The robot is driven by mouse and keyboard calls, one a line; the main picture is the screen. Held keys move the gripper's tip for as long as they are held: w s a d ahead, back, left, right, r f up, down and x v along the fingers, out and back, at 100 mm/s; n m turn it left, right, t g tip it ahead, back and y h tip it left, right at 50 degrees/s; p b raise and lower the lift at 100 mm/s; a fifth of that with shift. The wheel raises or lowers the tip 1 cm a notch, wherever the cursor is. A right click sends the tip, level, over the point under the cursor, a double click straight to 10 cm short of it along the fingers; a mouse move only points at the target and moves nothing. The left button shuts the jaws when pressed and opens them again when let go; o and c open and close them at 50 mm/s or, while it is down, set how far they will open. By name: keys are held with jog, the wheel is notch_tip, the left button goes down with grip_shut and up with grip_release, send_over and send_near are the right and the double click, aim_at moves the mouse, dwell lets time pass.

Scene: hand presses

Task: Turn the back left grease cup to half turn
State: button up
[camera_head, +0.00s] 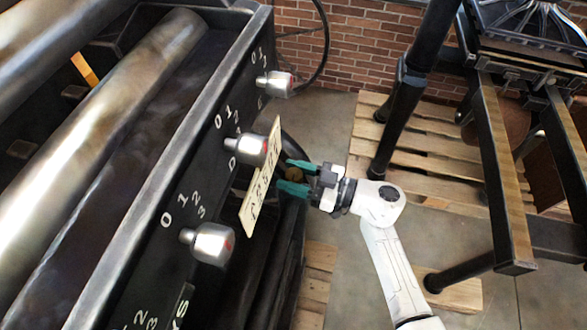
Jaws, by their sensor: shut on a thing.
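Three silver knob-like cups with small red marks stick out of the dark side of the press: a far one (275,84), a middle one (252,149) and a near one (208,243). White digits are painted beside them. I cannot tell which of them, if any, is the back left grease cup. My gripper (291,176) has teal fingers pointing left. It is just right of the middle cup and the lettered plate, shut on a small brown, rounded thing (295,174). Whether that thing is fixed to the press is hidden.
A cream lettered plate (262,183) stands beside the middle cup, close to my fingertips. A long metal roller (120,110) lies at left. A wooden pallet (425,150) and a second press's dark frame (497,180) are at right. Grey floor shows between.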

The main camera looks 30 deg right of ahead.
jog(key=o, duration=1)
jog(key=shift+c, duration=0.2)
jog(key=b+v, duration=0.2)
jog(key=v, duration=0.8)
jog(key=shift+s+d, duration=0.25)
jog(key=shift+s, duration=0.05)
